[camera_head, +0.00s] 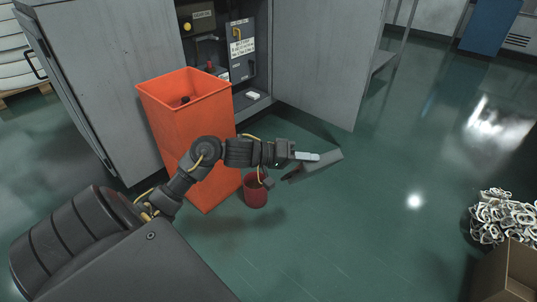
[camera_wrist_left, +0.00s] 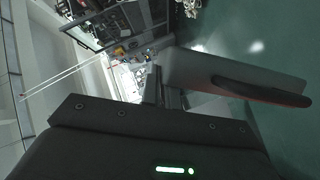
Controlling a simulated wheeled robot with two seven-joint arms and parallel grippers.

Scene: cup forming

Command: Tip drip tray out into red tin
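The drip tray (camera_head: 322,166) is a flat grey piece held in the air by my left gripper (camera_head: 298,156). The gripper is shut on one edge of it. The tray is tilted, its right end higher than its left in the head view. In the left wrist view the tray (camera_wrist_left: 205,72) extends right from the fingers (camera_wrist_left: 165,92), with a dark patch along its side. The red tin (camera_head: 256,194) stands upright on the floor, below and left of the tray and partly behind my wrist. Its contents cannot be made out. My right gripper is not in view.
A tall orange bin (camera_head: 165,125) stands left of the tin, by the open grey cabinet (camera_head: 100,75). The cabinet door (camera_head: 318,60) stands open behind. A pile of metal rings (camera_head: 505,215) and a cardboard box (camera_head: 510,272) are at right. The green floor between is clear.

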